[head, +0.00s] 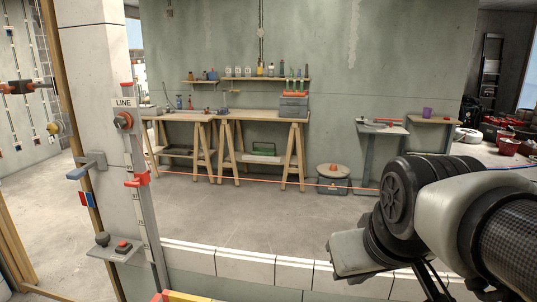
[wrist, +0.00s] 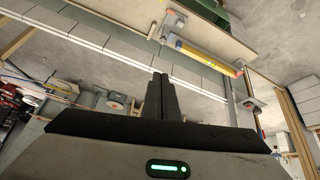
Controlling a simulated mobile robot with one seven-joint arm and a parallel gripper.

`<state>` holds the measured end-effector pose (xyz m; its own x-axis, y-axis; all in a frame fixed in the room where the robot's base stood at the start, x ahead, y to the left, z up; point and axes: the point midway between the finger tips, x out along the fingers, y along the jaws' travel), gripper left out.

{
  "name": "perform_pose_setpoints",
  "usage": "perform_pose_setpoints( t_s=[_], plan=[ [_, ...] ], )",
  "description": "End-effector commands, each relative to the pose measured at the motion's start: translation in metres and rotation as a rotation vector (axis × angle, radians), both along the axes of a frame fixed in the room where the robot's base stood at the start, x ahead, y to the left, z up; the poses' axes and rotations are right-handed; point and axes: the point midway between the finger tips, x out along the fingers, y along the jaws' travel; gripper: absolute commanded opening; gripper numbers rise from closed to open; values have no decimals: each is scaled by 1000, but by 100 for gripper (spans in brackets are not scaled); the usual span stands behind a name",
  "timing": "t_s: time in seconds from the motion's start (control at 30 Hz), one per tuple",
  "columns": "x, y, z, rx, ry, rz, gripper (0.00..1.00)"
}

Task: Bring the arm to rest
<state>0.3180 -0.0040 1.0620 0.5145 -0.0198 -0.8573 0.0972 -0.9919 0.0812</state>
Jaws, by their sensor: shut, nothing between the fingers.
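My gripper (wrist: 160,76) points up the middle of the wrist view, its two dark fingers together with nothing between them. The wide dark gripper body and a green status light fill the bottom of that view. In the head view my arm reaches in from the right, bent over the low block wall (head: 245,262). The fingertips are not clear in the head view. No object is held.
A post with a LINE sign (head: 124,103) and red clamps stands left. A thin red line (head: 250,181) runs right from it. The floor between is clear.

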Motion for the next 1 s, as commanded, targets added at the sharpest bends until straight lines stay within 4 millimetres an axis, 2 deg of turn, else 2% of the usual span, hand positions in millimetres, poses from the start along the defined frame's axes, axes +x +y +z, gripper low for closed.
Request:
perform_pose_setpoints(
  t_s=[0.03,0.17,0.2,0.47,0.57,0.7,0.8,0.9,1.0],
  plan=[
    [-16,2,-5,24,9,-27,0],
    [-53,4,-21,87,47,-104,0],
    [-50,4,2,84,47,-103,0],
    [-49,4,60,80,48,-101,0],
    [-49,3,89,80,48,-101,0],
    [-48,3,141,80,47,-100,0],
    [-48,3,171,80,48,-100,0],
    [-49,3,188,79,48,-99,0],
    [-48,4,195,79,48,-99,0]
  ],
)
